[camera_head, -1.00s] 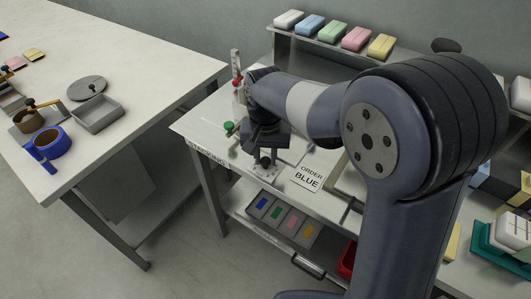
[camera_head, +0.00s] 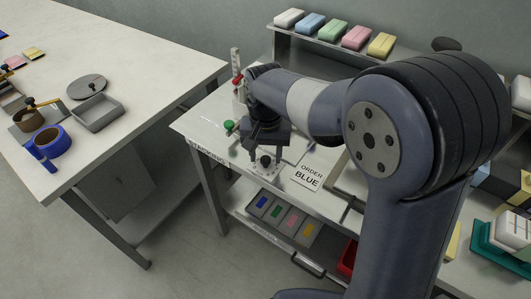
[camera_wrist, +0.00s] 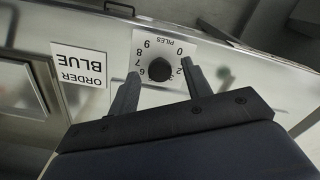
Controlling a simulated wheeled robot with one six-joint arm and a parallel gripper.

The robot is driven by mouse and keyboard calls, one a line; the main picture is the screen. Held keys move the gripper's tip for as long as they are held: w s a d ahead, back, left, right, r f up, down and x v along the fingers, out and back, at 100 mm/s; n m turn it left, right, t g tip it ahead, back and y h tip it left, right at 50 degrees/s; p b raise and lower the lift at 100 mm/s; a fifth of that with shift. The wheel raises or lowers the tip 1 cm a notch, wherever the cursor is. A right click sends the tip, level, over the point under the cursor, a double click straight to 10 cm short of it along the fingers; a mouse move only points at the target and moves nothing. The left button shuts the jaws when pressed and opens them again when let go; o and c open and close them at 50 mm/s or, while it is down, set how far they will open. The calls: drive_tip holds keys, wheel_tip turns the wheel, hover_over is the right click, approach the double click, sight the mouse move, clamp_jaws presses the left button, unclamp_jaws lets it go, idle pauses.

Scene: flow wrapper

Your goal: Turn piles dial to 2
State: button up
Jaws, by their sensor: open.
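The piles dial is a round black knob (camera_wrist: 160,71) on a white plate (camera_wrist: 150,45) marked PILES, with numbers around it. The plate appears upside down in the wrist view, and some numbers are hidden. Which number the knob points to cannot be made out. In the head view the knob (camera_head: 265,160) shows just below my gripper (camera_head: 266,156). My gripper (camera_wrist: 159,69) is open, with one finger on each side of the knob in the wrist view. I see no clear contact, and the height above the plate is hard to judge.
A white ORDER BLUE card (camera_head: 308,174) lies right of the dial. A green knob (camera_head: 229,125) and a red part (camera_head: 237,81) stand left of my arm. Below is a shelf with a row of coloured tiles (camera_head: 284,222). A separate table (camera_head: 150,75) is at left.

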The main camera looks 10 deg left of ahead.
sight(266, 158)
wheel_tip(266, 158, up, 10)
drive_tip(key=p, duration=0.1)
drive_tip(key=shift+r, duration=0.15)
wheel_tip(266, 158, down, 11)
drive_tip(key=shift+r+b, duration=0.1)
drive_tip(key=shift+b, duration=0.5)
drive_tip(key=shift+n, duration=0.3)
idle(0.3)
